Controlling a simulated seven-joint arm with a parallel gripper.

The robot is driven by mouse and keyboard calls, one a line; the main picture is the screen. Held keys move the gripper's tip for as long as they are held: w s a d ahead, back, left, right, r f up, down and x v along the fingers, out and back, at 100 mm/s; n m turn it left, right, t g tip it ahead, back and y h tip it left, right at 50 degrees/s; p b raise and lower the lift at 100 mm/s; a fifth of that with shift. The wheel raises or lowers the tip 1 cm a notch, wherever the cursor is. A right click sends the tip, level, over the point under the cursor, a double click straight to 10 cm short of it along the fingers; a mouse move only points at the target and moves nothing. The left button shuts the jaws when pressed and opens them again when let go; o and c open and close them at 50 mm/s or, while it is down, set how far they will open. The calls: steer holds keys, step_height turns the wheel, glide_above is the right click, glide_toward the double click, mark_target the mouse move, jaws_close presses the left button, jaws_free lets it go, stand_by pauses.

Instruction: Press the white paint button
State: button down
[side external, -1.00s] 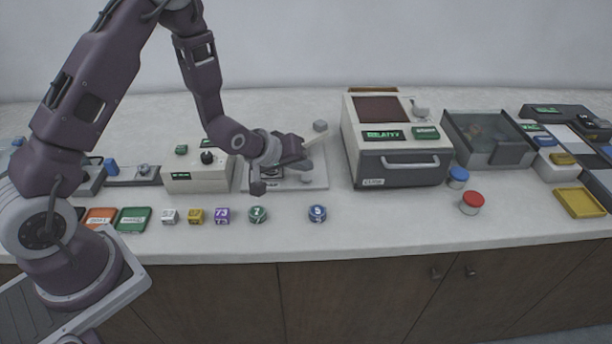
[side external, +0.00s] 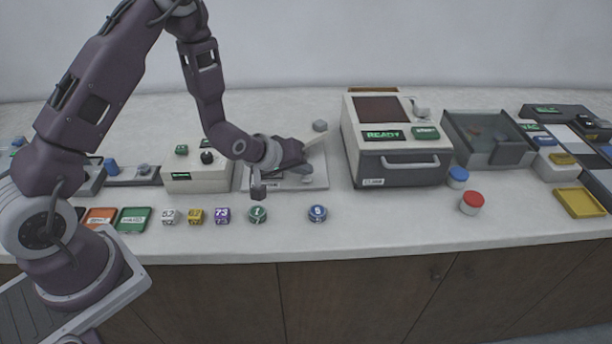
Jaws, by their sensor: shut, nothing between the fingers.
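A gap from the green piece cannot be judged exactly. The gripper and wrist partly hide the light plate (side external: 318,181) behind.
A grey-white machine (side external: 400,165) with a READY display stands at centre right. A control box (side external: 197,172) with a black knob is at left. The front counter strip is clear.

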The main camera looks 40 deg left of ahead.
mark_target(303, 179)
steer(key=shift+f, duration=0.35)
steer(key=shift+r, duration=0.15)
stand_by(0.4)
steer(key=shift+r, duration=0.75)
steer(key=shift+r, duration=0.15)
steer(key=shift+r, duration=2.4)
